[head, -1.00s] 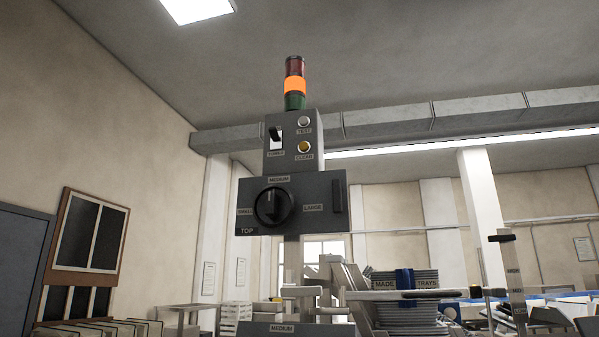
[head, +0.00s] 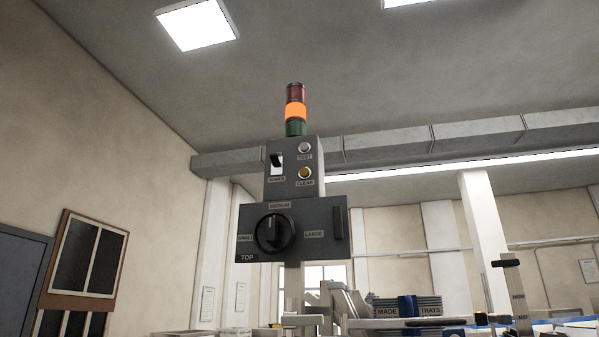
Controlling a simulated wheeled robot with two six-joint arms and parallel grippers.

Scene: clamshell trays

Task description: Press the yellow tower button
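The yellow button (head: 305,173) sits low on the right of the small grey upper box (head: 291,190), above a label reading CLEAR. A white button (head: 305,147) labelled TEST is above it, and a switch (head: 276,163) is to its left. A light tower (head: 296,91) stands on top of this box, with red above, a lit orange middle and green below. I cannot tell from this view whether the yellow button is pressed in. Neither of my grippers is in view.
Below is a wider grey panel (head: 325,218) with a black dial (head: 275,234) labelled SMALL, MEDIUM and LARGE. Stacked dark trays (head: 430,306) marked MADE TRAYS stand lower right. A wall board (head: 84,253) hangs at the left. The space around the tower looks clear.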

